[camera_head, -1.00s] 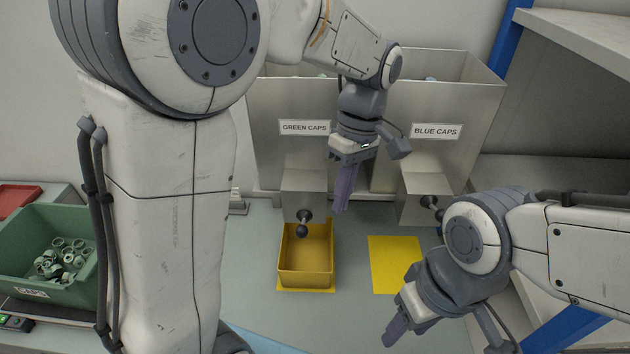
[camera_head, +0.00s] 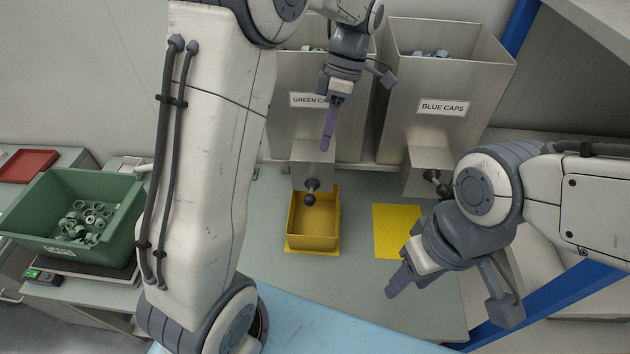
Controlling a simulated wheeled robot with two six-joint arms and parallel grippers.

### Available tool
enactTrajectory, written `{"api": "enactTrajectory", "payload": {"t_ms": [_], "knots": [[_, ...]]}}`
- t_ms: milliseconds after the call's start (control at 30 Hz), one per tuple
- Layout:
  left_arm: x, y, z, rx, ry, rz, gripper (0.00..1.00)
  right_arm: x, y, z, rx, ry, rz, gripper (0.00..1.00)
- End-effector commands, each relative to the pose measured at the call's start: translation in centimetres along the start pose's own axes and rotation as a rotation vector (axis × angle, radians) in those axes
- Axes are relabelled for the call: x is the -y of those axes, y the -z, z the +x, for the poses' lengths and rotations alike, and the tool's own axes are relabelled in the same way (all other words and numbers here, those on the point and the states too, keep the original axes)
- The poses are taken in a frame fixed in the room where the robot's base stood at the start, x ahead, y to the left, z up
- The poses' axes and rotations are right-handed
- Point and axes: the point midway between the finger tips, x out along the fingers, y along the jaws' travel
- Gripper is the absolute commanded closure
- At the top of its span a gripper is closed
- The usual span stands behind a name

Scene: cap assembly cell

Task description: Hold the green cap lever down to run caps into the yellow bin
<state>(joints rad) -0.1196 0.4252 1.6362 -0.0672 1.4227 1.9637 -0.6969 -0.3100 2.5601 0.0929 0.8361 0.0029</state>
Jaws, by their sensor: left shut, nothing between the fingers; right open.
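The green cap hopper (camera_head: 285,130), labelled GREEN CAPS, stands at the back. The green cap lever (camera_head: 310,198) is a dark knob on a short rod at the front of its chute (camera_head: 310,153). The yellow bin (camera_head: 313,243) sits below the lever on the bench and looks empty inside, though its back is partly hidden by the lever. My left gripper (camera_head: 328,143) is shut and empty, pointing down in front of the hopper. In the picture it is above and slightly right of the lever, apart from it. My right gripper (camera_head: 395,284) is open and empty at the lower right.
The blue cap hopper (camera_head: 420,135) stands to the right with its own lever (camera_head: 433,176). A bare yellow mat (camera_head: 396,230) lies on the bench below it. A green crate (camera_head: 125,215) holding green caps (camera_head: 85,220) stands at the left. A red tray (camera_head: 25,166) lies behind it.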

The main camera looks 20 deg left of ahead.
Motion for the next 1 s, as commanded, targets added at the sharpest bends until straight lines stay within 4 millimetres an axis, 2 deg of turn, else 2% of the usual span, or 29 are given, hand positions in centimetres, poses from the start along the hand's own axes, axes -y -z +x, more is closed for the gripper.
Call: {"api": "enactTrajectory", "payload": {"t_ms": [300,500,700,1000], "knots": [[0.2,0.1,6.7,-0.003,0.007,0.0,1.0,0.1,0.1,-1.9,0.0,0.0,-0.003,0.5],[0.2,0.1,9.8,-0.002,0.005,0.0,1.0,0.2,0.2,-3.0,0.0,0.0,-0.005,0.5],[0.1,0.1,11.3,-0.001,0.002,0.0,1.0,0.2,0.2,-3.3,0.0,0.0,-0.006,0.5],[0.0,0.1,11.5,0.0,0.0,0.0,1.0,0.2,0.2,-3.2,0.0,0.0,-0.006,0.5]]}}
